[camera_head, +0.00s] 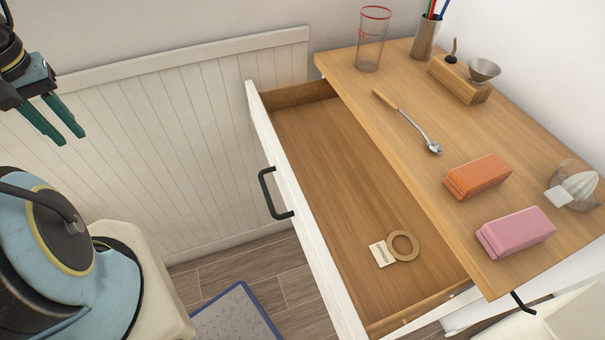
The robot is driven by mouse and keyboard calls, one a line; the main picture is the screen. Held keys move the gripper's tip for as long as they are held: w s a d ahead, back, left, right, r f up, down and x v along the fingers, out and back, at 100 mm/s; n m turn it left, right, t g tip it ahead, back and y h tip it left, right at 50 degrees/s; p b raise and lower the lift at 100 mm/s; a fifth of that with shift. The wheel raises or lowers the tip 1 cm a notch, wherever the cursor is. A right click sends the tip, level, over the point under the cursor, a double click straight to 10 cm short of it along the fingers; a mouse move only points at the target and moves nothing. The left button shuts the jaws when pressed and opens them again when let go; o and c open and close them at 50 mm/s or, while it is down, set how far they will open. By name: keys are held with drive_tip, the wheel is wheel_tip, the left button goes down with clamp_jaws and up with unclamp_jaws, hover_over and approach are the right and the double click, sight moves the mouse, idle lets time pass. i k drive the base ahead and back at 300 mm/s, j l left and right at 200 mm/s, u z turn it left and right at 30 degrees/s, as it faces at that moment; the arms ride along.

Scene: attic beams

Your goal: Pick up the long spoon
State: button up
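The long spoon (410,124) lies on the wooden counter top (490,140), near its left edge above the open drawer. Its wooden handle end points to the back left, and its metal bowl points to the front right. My gripper (60,138) is at the upper left of the view, in front of the white panelled wall and well apart from the spoon. Its two green fingers are spread with a gap between them, and nothing is held.
An open drawer (330,170) holds a tape ring (403,245) and a small card (381,254). Orange (478,176) and pink (516,232) blocks, a glass (372,40), a pen cup (426,37), a wooden stand (460,80) and a juicer (576,187) stand on the counter.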

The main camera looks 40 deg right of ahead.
sight(434, 146)
drive_tip(key=j+z, duration=0.2)
drive_tip(key=z, duration=0.2)
drive_tip(key=k+j+z, duration=0.15)
drive_tip(key=z, duration=0.2)
drive_tip(key=k+l+z, duration=0.1)
drive_tip(key=z, duration=0.25)
drive_tip(key=k+l+z, duration=0.15)
drive_tip(key=z, duration=0.15)
